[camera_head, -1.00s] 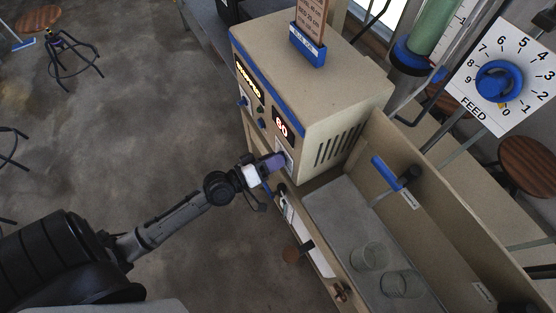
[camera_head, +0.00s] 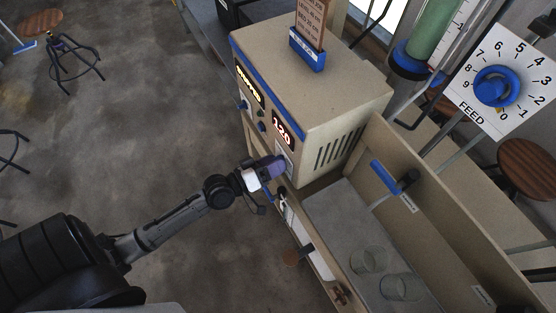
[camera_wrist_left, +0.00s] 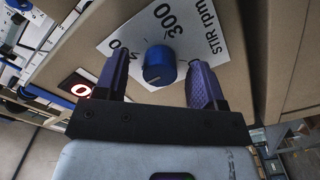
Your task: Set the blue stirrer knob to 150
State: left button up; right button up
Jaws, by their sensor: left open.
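The blue stirrer knob (camera_wrist_left: 158,65) shows in the left wrist view on a white dial plate (camera_wrist_left: 208,28) marked "STIR rpm" and "300". My left gripper (camera_head: 270,167) is at the front of the beige machine (camera_head: 318,85), and its arm hides the knob in the head view. In the wrist view the purple fingers of my left gripper (camera_wrist_left: 161,78) stand open, one on each side of the knob, with a gap on both sides. A red display (camera_head: 283,128) on the machine front reads 120. My right gripper is not in view.
A tray (camera_head: 335,215) with glass beakers (camera_head: 400,287) and a blue-handled lever (camera_head: 386,176) lies right of the machine. A separate FEED dial with a blue knob (camera_head: 492,90) stands at the upper right. The floor at left is mostly clear, with a stool (camera_head: 40,22) far off.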

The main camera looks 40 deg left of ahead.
pick_arm(q)
jog(key=v, duration=0.7)
jog(key=shift+s, duration=0.1)
dwell(0.4)
